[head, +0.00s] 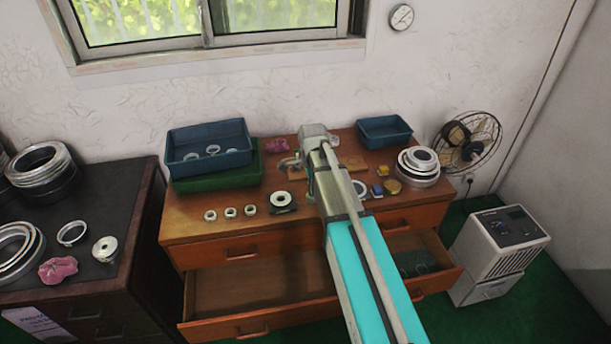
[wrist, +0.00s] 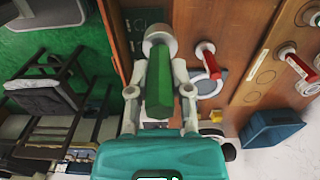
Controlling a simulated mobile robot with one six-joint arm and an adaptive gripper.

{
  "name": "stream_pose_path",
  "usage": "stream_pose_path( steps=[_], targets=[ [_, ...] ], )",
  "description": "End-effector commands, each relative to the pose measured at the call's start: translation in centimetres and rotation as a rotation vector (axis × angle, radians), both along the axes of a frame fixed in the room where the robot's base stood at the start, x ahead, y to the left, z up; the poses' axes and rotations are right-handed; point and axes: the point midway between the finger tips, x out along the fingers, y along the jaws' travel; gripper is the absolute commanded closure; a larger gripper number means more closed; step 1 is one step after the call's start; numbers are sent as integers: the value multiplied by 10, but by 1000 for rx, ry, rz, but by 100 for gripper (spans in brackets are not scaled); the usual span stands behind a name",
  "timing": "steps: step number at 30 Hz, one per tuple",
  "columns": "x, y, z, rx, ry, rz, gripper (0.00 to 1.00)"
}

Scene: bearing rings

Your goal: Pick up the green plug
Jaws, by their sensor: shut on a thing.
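The green plug (wrist: 158,90) has a long green faceted body, with a rounded grey piece at its far end. It shows in the middle of the wrist view. My gripper (wrist: 160,80) is shut on it, with one pale finger on each side of the green body. In the head view my gripper (head: 295,162) is over the back middle of the brown dresser. My arm hides most of that spot, and I cannot make out the plug there.
The brown dresser (head: 190,222) has open drawers in front. A blue bin (head: 175,151) stands at back left, another (head: 384,132) at back right. Several small rings lie left of my arm. Two red-handled pieces (wrist: 207,60) (wrist: 298,64) stand nearby. A fan (head: 470,142) is at the right.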

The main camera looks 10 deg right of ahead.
Motion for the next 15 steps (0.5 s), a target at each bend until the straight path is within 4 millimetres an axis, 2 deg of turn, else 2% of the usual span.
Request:
stream_pose_path(
  steps=[1,6,15],
  targets=[
    [-9,0,6,0,0,0,100],
    [-22,0,11,0,0,0,100],
    [-28,0,13,0,0,0,100]
  ],
)
